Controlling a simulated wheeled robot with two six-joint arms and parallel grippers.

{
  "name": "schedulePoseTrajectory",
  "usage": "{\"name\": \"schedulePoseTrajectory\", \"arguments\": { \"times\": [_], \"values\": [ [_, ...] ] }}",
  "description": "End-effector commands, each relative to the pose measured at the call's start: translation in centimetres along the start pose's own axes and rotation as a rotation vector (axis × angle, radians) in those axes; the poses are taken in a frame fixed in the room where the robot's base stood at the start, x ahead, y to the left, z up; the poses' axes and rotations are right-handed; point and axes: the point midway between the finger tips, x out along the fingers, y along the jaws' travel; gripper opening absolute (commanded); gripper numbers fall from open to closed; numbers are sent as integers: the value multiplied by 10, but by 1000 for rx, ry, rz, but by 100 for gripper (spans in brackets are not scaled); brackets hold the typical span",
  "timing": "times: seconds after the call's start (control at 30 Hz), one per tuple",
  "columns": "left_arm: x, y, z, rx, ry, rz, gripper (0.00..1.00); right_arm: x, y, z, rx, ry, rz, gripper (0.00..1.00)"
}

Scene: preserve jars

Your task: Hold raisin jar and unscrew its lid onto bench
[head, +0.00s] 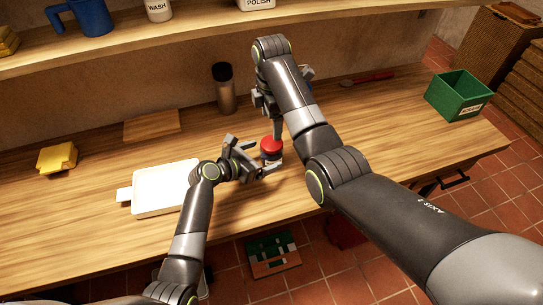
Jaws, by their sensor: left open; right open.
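The raisin jar (268,156) stands on the wooden bench (90,218), mostly hidden, with a red lid (271,145) on top. I cannot read any label on it. My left gripper (262,168) is open at the jar's lower front, with its fingers close around or beside the jar; contact is not clear. My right gripper (277,128) is open and points down just above the lid. Its far finger is partly hidden by my own arm.
A white tray (141,208) lies left of the jar. A wooden board (150,125), a dark-capped bottle (225,90) and yellow sponges (57,158) are further back and left. A green box (459,97) stands at right; a red-handled tool (368,78) lies behind. Bench right of the jar looks clear.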

Motion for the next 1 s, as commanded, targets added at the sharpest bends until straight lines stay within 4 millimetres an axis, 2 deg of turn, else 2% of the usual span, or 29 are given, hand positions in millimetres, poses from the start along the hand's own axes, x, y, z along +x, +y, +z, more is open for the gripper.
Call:
{"name": "schedulePoseTrajectory", "arguments": {
  "times": [0.1, 0.3, 0.73, 1.0],
  "values": [
    [16, -1, 1, -1, 0, -3, 90, 0, 0, 0, 0, 0, 0, 76],
    [33, 0, 0, 0, 0, -1, 90, 0, 0, 0, 0, 0, 0, 76],
    [39, -1, 0, 0, 0, 0, 90, 0, 0, 0, 0, 0, 0, 76],
    [38, -1, 0, 0, 0, 0, 56, 0, 0, 0, 0, 0, 0, 76]
  ]
}}
